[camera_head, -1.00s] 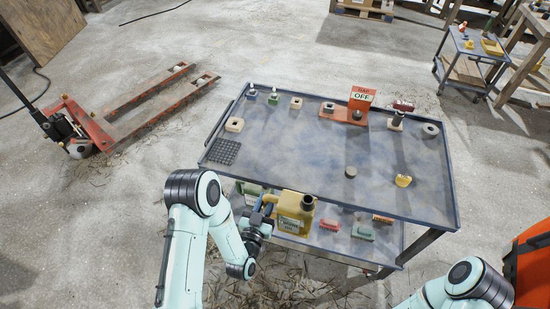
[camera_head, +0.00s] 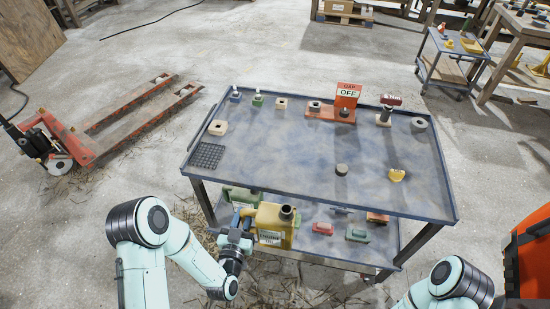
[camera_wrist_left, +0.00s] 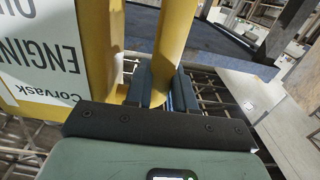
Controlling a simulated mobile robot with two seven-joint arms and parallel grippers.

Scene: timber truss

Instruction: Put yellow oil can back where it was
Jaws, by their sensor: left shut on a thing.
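The yellow oil can (camera_head: 277,230) has a white label and a dark cap, and it is upright in the head view. My left gripper (camera_head: 238,238) is shut on its handle at the can's left side. In the left wrist view the can's body (camera_wrist_left: 100,40) and handle (camera_wrist_left: 174,40) show close up, with the handle between the fingers (camera_wrist_left: 160,88). The can is in front of the cart's lower shelf, below the level of the top. Whether it touches the shelf cannot be told. My right arm shows at the lower right, but its gripper is not in view.
The cart's blue-grey top (camera_head: 290,150) has blocks along its back edge and a red GAP OFF sign (camera_head: 347,96). The lower shelf (camera_head: 330,253) holds a green can (camera_head: 240,195), a red block (camera_head: 322,228) and a green block (camera_head: 357,234). A pallet jack (camera_head: 90,140) stands at the left.

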